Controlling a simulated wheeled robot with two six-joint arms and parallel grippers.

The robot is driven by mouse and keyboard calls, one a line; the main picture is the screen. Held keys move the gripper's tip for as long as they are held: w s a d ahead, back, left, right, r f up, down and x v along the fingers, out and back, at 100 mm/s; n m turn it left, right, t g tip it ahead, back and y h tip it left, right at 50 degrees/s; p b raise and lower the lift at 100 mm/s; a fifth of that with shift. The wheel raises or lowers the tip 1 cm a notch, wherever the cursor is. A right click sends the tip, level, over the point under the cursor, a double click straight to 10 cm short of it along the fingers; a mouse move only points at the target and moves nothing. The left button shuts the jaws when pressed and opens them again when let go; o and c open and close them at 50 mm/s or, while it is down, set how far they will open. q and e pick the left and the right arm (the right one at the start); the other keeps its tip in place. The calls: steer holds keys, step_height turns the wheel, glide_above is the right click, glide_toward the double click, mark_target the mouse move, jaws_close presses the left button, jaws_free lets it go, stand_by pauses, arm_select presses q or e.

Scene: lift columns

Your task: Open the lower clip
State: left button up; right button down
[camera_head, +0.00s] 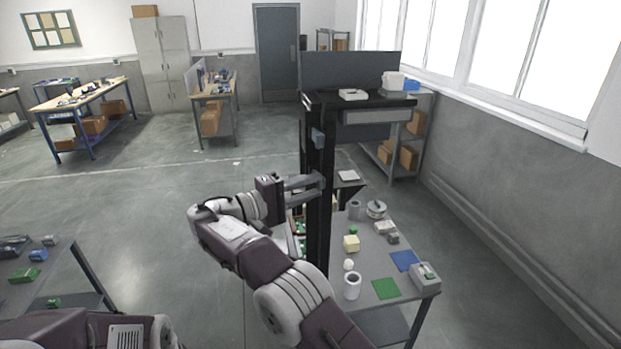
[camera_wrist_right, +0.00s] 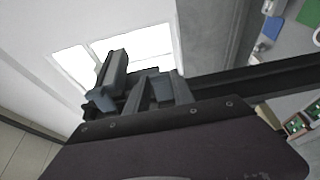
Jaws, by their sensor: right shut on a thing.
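A black upright post (camera_head: 323,210) stands in front of me, with a blue-grey upper clip (camera_head: 318,138) on its side. My right gripper (camera_head: 308,182) reaches the post below that clip, with its fingers pointing right. It is shut on the lower clip, which the fingers mostly hide in the head view. In the right wrist view a blue-grey clip piece (camera_wrist_right: 108,88) shows at my right gripper's fingers (camera_wrist_right: 152,88). How far the clip is turned cannot be told. My left gripper is out of view.
A grey table (camera_head: 415,262) with cups, a yellow block (camera_head: 351,243), and green and blue mats is close at the right. A black top shelf (camera_head: 365,99) sits at the post's head. Another bench (camera_head: 75,290) is at the left. The floor between is clear.

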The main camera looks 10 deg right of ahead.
stand_by(0.3)
steer(key=c, duration=1.1)
jaws_free()
steer(key=shift+d, duration=0.2)
steer(key=p+v, duration=0.8)
steer(key=v, duration=0.1)
